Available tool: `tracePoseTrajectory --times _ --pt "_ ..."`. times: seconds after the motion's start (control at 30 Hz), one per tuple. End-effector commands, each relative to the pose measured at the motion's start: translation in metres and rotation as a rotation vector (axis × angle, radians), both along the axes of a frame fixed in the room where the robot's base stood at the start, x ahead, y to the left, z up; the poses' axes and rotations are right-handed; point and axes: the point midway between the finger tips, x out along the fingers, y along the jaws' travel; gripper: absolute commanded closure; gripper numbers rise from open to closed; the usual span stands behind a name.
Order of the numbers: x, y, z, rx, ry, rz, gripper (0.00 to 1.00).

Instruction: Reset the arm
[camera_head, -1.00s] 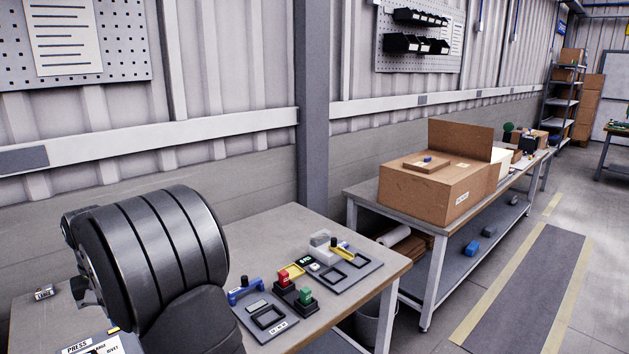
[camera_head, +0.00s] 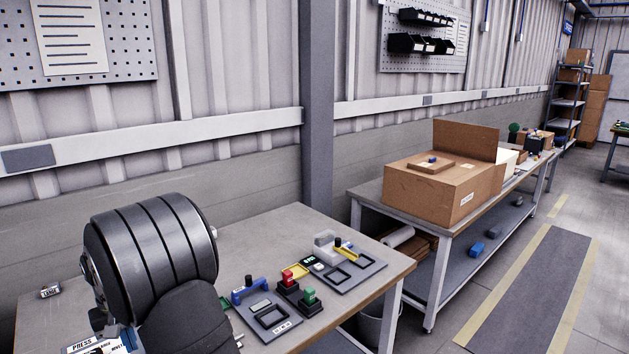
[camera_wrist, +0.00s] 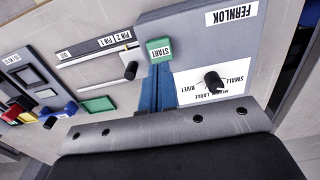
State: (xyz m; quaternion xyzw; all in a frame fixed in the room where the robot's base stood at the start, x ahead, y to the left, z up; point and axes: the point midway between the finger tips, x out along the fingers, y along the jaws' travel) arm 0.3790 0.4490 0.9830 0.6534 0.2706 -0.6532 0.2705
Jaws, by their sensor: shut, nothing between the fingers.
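My arm fills the lower left of the head view, over the near workbench (camera_head: 262,226). Its bulk hides my gripper there. In the wrist view two blue fingers, my gripper (camera_wrist: 157,72), extend from the dark wrist body and are shut together with nothing between them. The fingertips lie close below a green START block (camera_wrist: 160,50) in the picture; whether they touch it I cannot tell. To their right is a grey panel marked FERNLOK (camera_wrist: 232,40) with a black knob (camera_wrist: 213,82) on a white label.
Grey fixtures with a red button (camera_head: 289,275), a green button (camera_head: 309,295) and a blue handle (camera_head: 250,289) stand on the bench right of my arm. A brown box (camera_head: 432,188) sits on the bench beyond. A labelled strip with a black knob (camera_wrist: 131,70) shows in the wrist view.

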Motion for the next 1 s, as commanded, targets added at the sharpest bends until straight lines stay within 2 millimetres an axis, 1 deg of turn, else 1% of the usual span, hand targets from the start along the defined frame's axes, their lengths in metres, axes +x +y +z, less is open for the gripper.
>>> tracePoseTrajectory --times 0.03,0.2,0.53,0.63,0.77,0.87,1.0 --pt "0.000 -0.001 -0.007 -0.003 0.003 0.000 1.00" --pt "0.000 0.000 -0.017 -0.001 0.001 0.000 1.00" --pt "0.000 0.000 -0.018 0.000 0.000 0.000 1.00" --pt "0.000 0.000 -0.015 0.001 -0.001 0.000 1.00" --pt "0.000 0.000 -0.003 0.001 -0.001 0.000 1.00" --pt "0.000 0.001 0.014 0.003 -0.003 0.000 1.00" --pt "0.000 0.001 0.042 0.004 -0.004 0.000 1.00"
